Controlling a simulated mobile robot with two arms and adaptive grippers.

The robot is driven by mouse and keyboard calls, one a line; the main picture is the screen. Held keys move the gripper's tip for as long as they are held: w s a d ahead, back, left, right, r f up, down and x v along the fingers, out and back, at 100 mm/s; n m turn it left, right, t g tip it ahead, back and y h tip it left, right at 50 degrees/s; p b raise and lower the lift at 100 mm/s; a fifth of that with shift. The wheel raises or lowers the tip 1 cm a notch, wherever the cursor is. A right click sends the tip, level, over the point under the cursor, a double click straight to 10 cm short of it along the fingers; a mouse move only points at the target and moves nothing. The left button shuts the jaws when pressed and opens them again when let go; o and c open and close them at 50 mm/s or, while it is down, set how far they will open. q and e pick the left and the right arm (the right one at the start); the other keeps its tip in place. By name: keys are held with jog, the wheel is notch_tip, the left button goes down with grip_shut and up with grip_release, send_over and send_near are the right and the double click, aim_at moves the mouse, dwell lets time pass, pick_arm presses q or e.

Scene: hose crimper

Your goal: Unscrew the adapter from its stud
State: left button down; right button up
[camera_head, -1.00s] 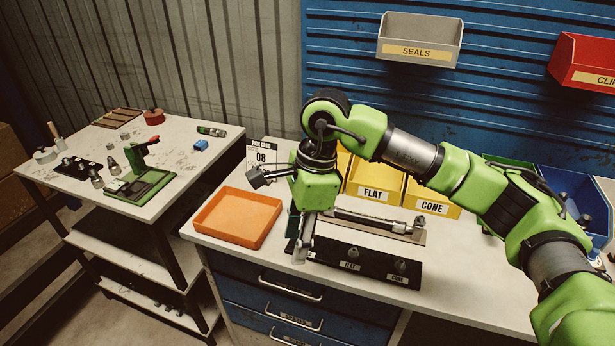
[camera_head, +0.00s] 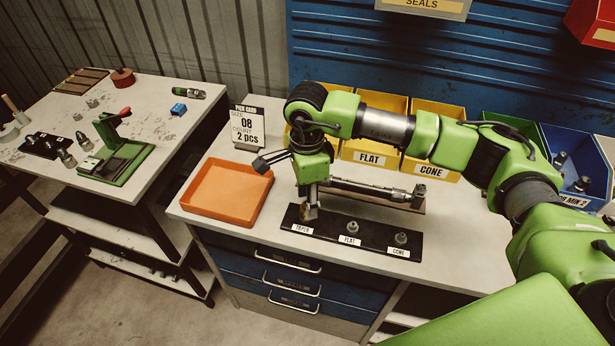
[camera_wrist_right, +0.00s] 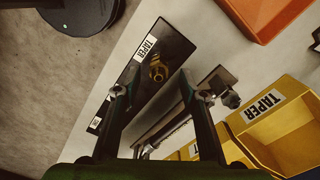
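A black strip (camera_head: 375,240) lies on the workbench with labels TAPER, FLAT and CONE. A brass-coloured adapter (camera_wrist_right: 157,71) sits at its TAPER end, beside the TAPER label in the right wrist view. Grey fittings stand at FLAT (camera_head: 352,227) and CONE (camera_head: 401,238). My right gripper (camera_head: 309,208) points down at the TAPER position and largely hides the adapter in the head view. In the right wrist view its two fingers (camera_wrist_right: 152,88) are apart, with the adapter showing beyond and between their tips. I cannot see contact. My left gripper is out of view.
An orange tray (camera_head: 228,222) lies left of the strip. A long metal tool (camera_head: 368,189) rests in a holder just behind it. Yellow bins (camera_head: 371,160) and a pick card (camera_head: 249,127) stand behind. A side table (camera_head: 160,125) with a green press is at left.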

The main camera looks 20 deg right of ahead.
jog(key=shift+f, duration=0.6)
jog(key=shift+s+f, duration=0.1)
jog(key=shift+f, duration=0.3)
jog(key=shift+f+p, duration=0.3)
jog(key=shift+f, duration=0.25)
grip_shut()
jog(key=n, duration=0.2)
jog(key=shift+n, duration=0.4)
jog(key=n, duration=0.5)
jog(key=shift+r, duration=0.1)
jog(key=n, duration=0.5)
jog(key=shift+w+a+n, duration=0.1)
jog(key=shift+w+n, duration=0.15)
jog(key=shift+n, duration=0.05)
jog(key=n, duration=0.7)
jog(key=shift+a, duration=0.1)
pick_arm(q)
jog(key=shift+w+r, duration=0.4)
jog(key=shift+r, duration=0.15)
pick_arm(e)
jog(key=n, duration=0.6)
jog(key=shift+a+n, duration=0.1)
jog(key=shift+n, duration=0.2)
